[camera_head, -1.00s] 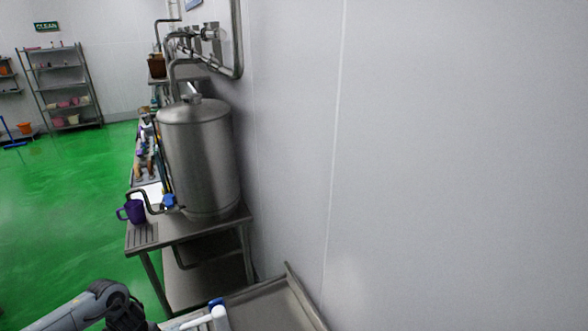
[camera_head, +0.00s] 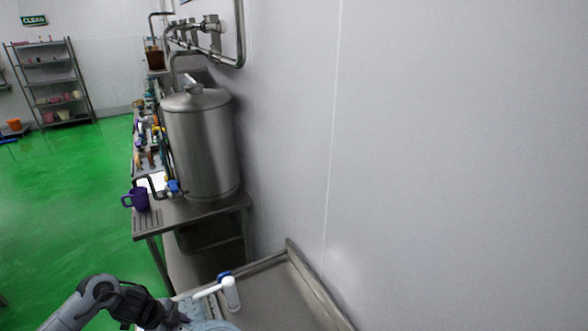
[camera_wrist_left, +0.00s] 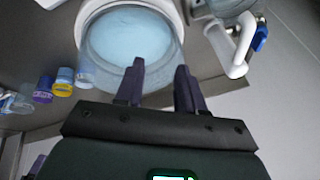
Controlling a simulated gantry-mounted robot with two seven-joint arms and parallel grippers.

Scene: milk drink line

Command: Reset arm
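My left arm comes in at the bottom left of the head view, and its dark gripper end (camera_head: 180,318) is near the frame's lower edge beside a pale blue round item (camera_head: 212,325). In the left wrist view my left gripper (camera_wrist_left: 160,68) has its two dark fingers apart with nothing between them. Beyond the fingers is a round clear-walled container (camera_wrist_left: 130,42) with light blue inside. I cannot tell whether a finger touches its rim. My right gripper is in neither view.
A white handled fitting with a blue part (camera_head: 230,292) stands beside the gripper, over a steel counter (camera_head: 285,290). Ahead are a steel tank (camera_head: 200,145) and a purple mug (camera_head: 137,199) on a steel table. Small capped bottles (camera_wrist_left: 63,81) show at left in the wrist view. A wall closes the right side.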

